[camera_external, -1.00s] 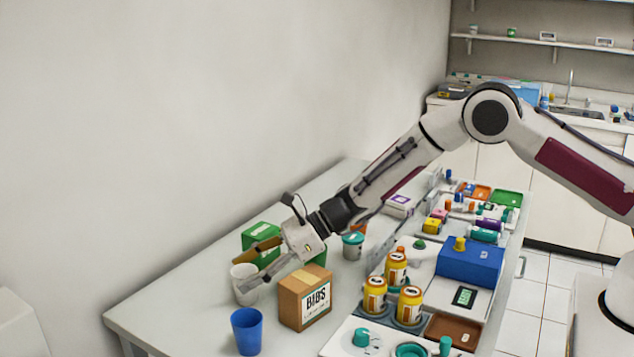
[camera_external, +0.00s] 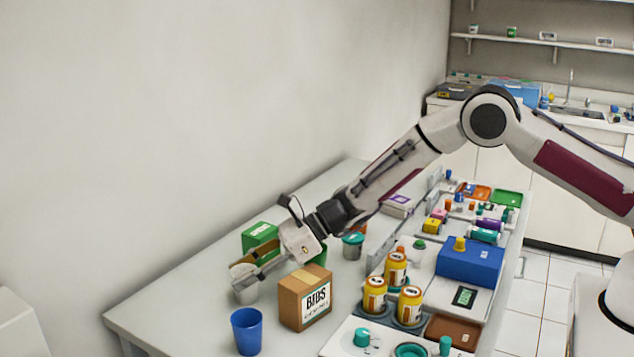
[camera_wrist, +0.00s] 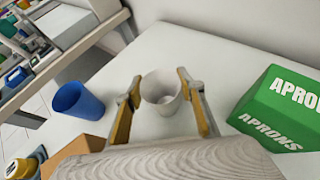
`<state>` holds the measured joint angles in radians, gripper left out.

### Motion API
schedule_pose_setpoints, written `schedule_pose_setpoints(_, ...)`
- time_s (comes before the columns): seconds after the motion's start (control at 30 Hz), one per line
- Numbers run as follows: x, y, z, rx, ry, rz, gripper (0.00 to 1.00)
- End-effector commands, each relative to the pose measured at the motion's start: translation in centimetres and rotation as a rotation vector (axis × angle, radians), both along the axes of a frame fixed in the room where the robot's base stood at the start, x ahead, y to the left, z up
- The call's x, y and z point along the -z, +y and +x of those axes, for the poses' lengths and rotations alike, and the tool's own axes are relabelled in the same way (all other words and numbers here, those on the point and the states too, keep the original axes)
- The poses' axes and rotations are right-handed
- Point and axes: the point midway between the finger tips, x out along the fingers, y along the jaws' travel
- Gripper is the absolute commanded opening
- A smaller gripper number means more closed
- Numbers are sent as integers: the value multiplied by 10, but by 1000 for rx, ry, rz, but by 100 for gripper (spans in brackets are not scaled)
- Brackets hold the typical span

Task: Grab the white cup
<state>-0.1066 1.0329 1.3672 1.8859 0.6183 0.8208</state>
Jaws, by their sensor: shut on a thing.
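The white cup (camera_wrist: 161,98) stands upright on the table, its open rim facing the wrist camera. My gripper (camera_wrist: 159,84) has one finger on each side of it and is shut on the cup. In the external view the white cup (camera_external: 247,293) is partly hidden behind my gripper (camera_external: 240,276), near the table's left edge.
A blue cup (camera_external: 247,331) stands in front, beside a cardboard box (camera_external: 304,297). A green box (camera_external: 261,238) labelled aprons in the wrist view (camera_wrist: 278,108) stands behind. Yellow bottles (camera_external: 375,295) and trays fill the right side. The table beyond the white cup is clear.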

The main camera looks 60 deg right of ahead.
Motion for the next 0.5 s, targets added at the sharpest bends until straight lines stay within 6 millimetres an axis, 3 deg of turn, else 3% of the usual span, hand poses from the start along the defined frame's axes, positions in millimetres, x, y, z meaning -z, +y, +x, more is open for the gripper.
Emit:
schedule_pose_setpoints(0.27, -2, 0, 0, 0, 0, 0, 28)
schedule_pose_setpoints(0.5, -18, 0, 0, 0, -2, 1, 28)
